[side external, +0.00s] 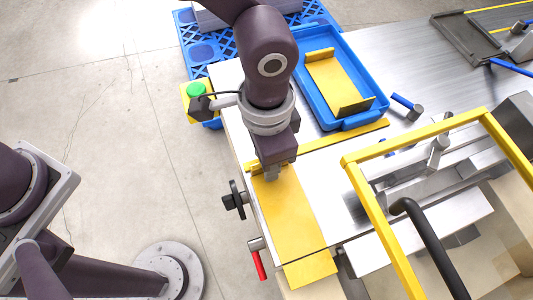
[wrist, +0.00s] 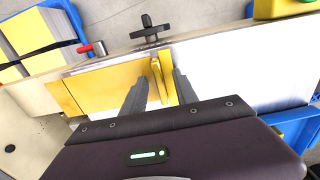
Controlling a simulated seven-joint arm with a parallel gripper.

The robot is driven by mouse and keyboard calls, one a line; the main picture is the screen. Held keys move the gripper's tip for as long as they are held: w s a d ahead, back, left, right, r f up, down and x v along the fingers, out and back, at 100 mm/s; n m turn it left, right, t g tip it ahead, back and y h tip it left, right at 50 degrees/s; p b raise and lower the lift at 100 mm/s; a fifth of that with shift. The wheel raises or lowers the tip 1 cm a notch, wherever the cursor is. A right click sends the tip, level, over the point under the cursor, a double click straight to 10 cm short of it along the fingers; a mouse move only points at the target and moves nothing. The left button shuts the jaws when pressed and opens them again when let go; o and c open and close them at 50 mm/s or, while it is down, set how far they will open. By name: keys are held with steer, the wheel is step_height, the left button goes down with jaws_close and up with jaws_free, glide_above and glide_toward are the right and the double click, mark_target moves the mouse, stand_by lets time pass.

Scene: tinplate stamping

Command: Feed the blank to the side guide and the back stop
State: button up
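The blank is a flat yellow sheet (side external: 290,215) lying on the pale table at the near left corner; in the wrist view it shows left of the fingers (wrist: 108,80). A long yellow bar (side external: 325,142) crosses the table at the blank's far end. In the wrist view two upright yellow strips (wrist: 160,78) stand close together at the blank's end. My gripper (side external: 270,173) is low over that end. In the wrist view its fingers (wrist: 159,92) are apart, one on each side of the strips. Whether they touch the strips, and whether blank and bar touch, I cannot tell.
A blue tray (side external: 368,78) holding a yellow piece with raised ends stands beyond the bar. A yellow frame (side external: 413,136) with a black handle rises at the right. A black knob (side external: 235,200) and red lever (side external: 258,264) jut from the left edge. A green button (side external: 196,89) sits behind.

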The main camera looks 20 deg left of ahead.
step_height(320, 180, up, 7)
steer(key=shift+r, duration=0.1)
stand_by(0.5)
